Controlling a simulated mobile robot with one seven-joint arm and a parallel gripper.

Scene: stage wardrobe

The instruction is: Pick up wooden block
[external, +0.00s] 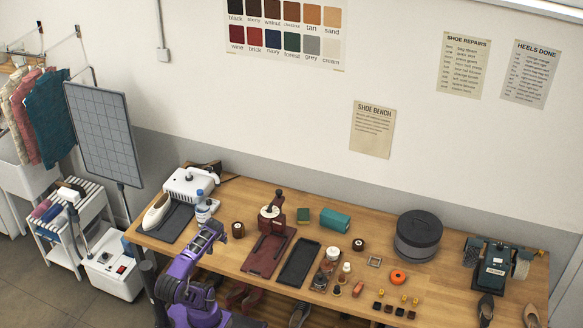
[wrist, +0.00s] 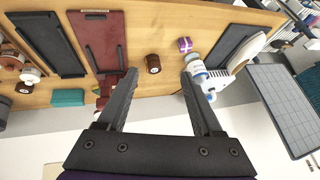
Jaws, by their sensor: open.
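I cannot tell for sure which thing is the wooden block. My gripper (wrist: 156,76) is open and empty in the wrist view. A brown round tin (wrist: 153,63) shows between its fingers, apart from them; it also shows in the external view (external: 238,229). My purple arm hides part of the bench's left side in the external view, and the fingers are hard to make out there.
The wooden bench (external: 262,196) also holds a teal box (external: 335,221), a dark red tray (external: 268,252), a black tray (external: 299,262), a dark round box (external: 418,235) and a grinder (external: 490,268). A white-and-blue bottle (wrist: 197,72) and a purple item (wrist: 185,45) show near one finger.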

